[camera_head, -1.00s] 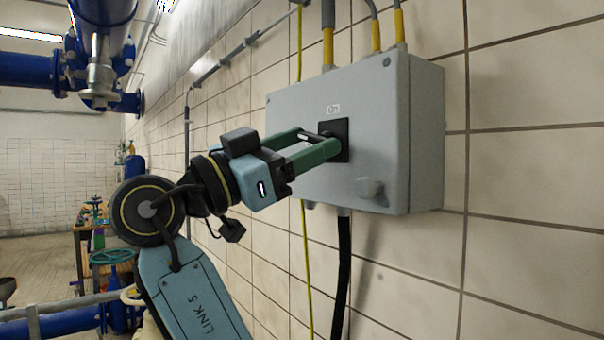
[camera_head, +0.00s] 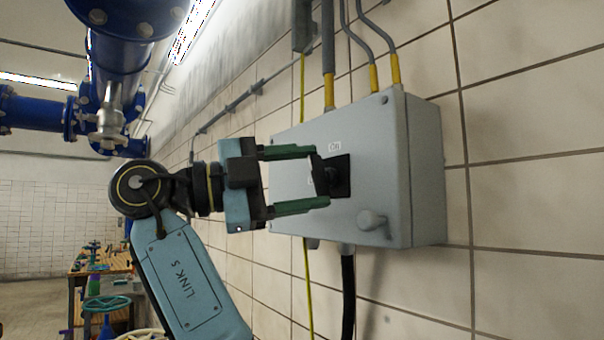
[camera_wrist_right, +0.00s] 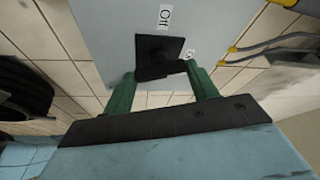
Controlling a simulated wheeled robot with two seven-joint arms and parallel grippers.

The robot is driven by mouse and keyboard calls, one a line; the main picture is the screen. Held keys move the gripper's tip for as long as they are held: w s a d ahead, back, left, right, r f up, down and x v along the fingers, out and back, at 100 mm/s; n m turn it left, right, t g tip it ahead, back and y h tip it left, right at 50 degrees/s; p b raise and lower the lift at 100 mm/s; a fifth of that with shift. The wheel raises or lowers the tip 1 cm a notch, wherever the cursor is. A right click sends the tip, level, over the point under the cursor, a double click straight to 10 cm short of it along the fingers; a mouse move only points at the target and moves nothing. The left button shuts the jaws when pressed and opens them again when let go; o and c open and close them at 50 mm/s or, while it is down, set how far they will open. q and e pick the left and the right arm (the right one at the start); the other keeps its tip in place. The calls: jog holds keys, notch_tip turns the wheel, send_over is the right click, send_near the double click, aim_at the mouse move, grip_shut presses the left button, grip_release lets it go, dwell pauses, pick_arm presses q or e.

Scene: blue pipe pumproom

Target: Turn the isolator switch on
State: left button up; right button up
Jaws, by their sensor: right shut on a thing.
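The isolator switch is a black rotary handle (camera_head: 325,178) on a square black plate (camera_head: 343,176), on the front of a grey wall box (camera_head: 388,150). My right gripper (camera_head: 322,177) is shut on the handle, with one green finger above it and one below in the head view. In the right wrist view the dark handle (camera_wrist_right: 162,71) lies between the two green fingertips. A white label reading "Off" (camera_wrist_right: 165,16) shows beside the plate there, and a second label (camera_wrist_right: 190,53) is partly hidden. My left gripper is not in view.
A grey knob (camera_head: 371,220) sticks out low on the box front. Conduits with yellow collars (camera_head: 394,68) enter the box top, and a black cable (camera_head: 348,290) leaves below. Blue pipes (camera_head: 125,60) and a wooden table (camera_head: 100,262) stand at the left.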

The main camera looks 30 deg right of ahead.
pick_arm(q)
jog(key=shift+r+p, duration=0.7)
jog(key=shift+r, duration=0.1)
pick_arm(e)
jog(key=shift+r+m+y, duration=0.15)
jog(key=shift+m+y, duration=0.65)
jog(key=shift+m, duration=1.3)
jog(key=o, duration=1)
